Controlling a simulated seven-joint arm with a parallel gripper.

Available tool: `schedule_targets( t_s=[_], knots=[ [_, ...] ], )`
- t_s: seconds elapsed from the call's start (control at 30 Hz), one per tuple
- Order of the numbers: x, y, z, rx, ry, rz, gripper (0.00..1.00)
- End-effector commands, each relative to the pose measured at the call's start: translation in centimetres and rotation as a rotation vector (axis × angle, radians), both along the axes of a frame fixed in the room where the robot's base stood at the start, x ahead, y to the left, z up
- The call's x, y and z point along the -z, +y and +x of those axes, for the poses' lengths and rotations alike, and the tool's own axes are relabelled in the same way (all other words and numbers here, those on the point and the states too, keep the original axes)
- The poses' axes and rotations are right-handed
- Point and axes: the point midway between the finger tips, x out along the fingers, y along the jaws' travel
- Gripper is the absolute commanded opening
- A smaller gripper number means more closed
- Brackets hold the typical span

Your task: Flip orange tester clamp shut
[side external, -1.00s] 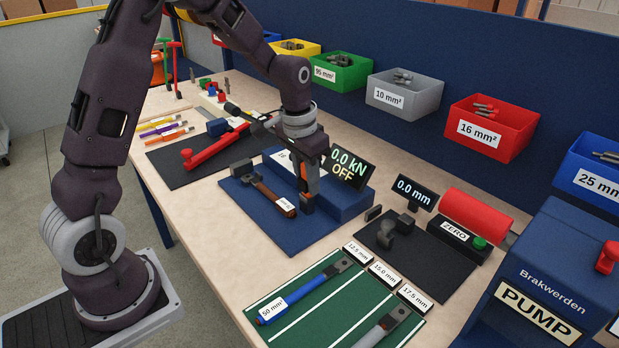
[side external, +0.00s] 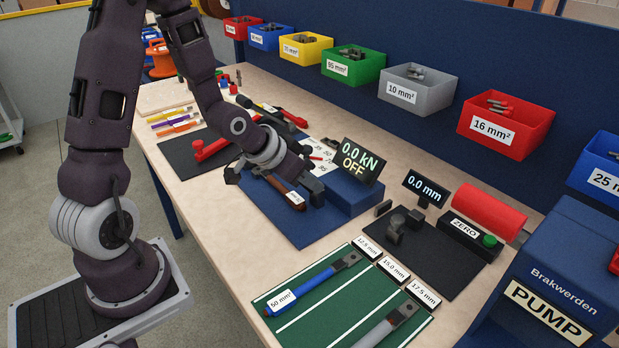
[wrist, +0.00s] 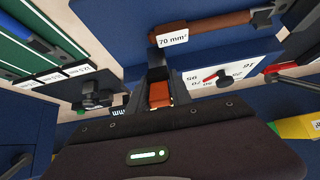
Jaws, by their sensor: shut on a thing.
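The orange tester clamp (wrist: 160,95) shows in the wrist view as an orange block between my fingers; in the side view my gripper and wrist hide it. My gripper (side external: 314,188) is shut on it, tilted over low at the front of the blue pull tester. The tester's blue body (side external: 352,203) stands at the right of my gripper, with a display (side external: 357,162) reading 0.0 kN OFF. Its white dial plate (wrist: 222,76) with a red pointer shows beside my fingers in the wrist view. Whether the clamp is fully down cannot be told.
A brown cable (wrist: 205,26) labelled 70 mm² lies on the blue mat (side external: 295,232), close to my gripper. A black measuring fixture (side external: 400,228) and its 0.0 mm display (side external: 426,187) stand to the right. A green mat (side external: 320,328) with cables is at the front.

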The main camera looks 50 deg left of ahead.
Motion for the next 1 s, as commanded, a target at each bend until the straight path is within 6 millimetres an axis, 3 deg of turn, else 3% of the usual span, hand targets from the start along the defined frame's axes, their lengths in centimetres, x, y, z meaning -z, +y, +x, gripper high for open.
schedule_targets(
  t_s=[0.4,0.43,0.53,0.83,1.0],
  knots=[
    [0.0,0.0,0.0,0.000,-0.008,0.000,0.00],
    [0.0,0.0,0.0,0.000,-0.008,0.000,0.27],
    [0.0,0.0,0.0,0.000,-0.008,0.000,0.44],
    [0.0,0.0,-0.1,0.001,-0.008,0.001,0.44],
    [-1.5,-0.1,-1.0,0.005,-0.013,0.004,0.44]
  ],
)
